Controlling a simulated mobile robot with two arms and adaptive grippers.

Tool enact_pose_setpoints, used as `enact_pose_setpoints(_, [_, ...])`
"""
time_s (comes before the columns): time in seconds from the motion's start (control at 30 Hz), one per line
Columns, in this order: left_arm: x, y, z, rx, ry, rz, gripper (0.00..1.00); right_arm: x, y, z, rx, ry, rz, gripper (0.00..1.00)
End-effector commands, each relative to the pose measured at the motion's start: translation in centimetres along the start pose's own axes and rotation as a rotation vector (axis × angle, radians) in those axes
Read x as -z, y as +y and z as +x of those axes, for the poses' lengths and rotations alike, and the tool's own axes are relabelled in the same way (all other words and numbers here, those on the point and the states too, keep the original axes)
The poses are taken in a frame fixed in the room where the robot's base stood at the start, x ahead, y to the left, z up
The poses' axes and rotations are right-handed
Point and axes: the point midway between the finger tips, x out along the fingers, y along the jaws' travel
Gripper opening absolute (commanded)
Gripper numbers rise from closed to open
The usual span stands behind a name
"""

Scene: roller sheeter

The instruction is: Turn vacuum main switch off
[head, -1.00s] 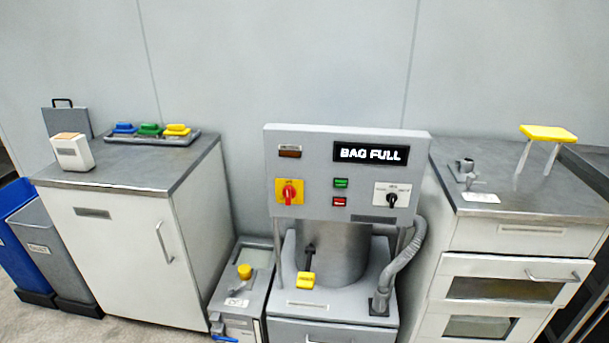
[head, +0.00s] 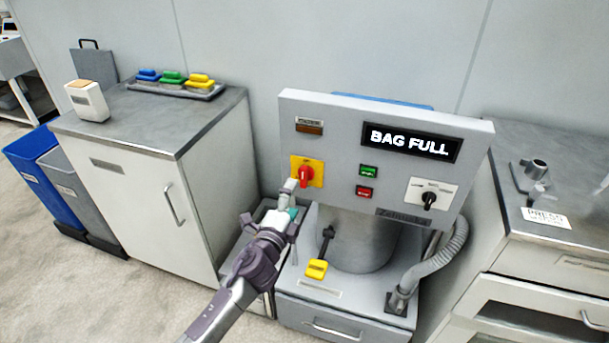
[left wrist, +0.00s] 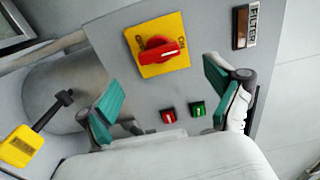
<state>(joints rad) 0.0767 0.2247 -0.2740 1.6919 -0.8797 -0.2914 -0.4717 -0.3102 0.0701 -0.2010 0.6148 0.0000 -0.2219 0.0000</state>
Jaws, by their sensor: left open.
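The vacuum's grey control panel (head: 340,118) carries a red rotary main switch (head: 305,176) on a yellow plate. In the left wrist view the red switch (left wrist: 160,50) lies ahead of the fingers, its pointer toward the "ON" marking. My left gripper (head: 291,198) is just below and left of the switch in the head view. In the left wrist view my left gripper (left wrist: 165,93) is open and empty, its teal pads spread apart. I see no contact with the switch. My right gripper is not in view.
A green button (head: 369,171), a red button (head: 364,192) and a black selector knob (head: 429,199) share the panel under a lit "BAG FULL" display (head: 411,142). A yellow-handled lever (head: 317,268) is below. Cabinets flank the machine.

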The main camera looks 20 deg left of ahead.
Motion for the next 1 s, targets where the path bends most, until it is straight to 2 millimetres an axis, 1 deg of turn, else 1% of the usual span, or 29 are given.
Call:
enact_pose_setpoints(0.03, [0.0,-0.2,1.3,0.002,-0.001,-0.001,0.92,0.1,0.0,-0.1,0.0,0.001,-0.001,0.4])
enact_pose_setpoints(0.2, [0.0,-0.1,4.8,0.001,-0.002,-0.001,0.92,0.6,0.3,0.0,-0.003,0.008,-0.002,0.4])
enact_pose_setpoints(0.3, [0.1,0.0,6.4,0.001,0.0,-0.002,0.92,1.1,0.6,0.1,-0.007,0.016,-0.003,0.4])
enact_pose_setpoints(0.4, [0.0,0.1,7.5,0.0,-0.002,-0.003,0.92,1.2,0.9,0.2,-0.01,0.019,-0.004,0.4])
enact_pose_setpoints(0.6, [0.0,0.0,8.5,0.0,0.0,-0.002,0.92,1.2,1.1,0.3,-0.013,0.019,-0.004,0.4])
enact_pose_setpoints(0.83, [0.0,0.0,8.5,0.0,0.0,-0.002,0.92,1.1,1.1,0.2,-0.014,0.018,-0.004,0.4])
enact_pose_setpoints(0.87, [0.0,0.0,8.5,0.0,0.0,-0.002,0.88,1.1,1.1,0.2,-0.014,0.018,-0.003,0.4])
enact_pose_setpoints(1.0, [0.0,0.0,8.5,-0.001,0.0,-0.002,0.65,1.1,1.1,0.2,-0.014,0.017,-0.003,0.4])
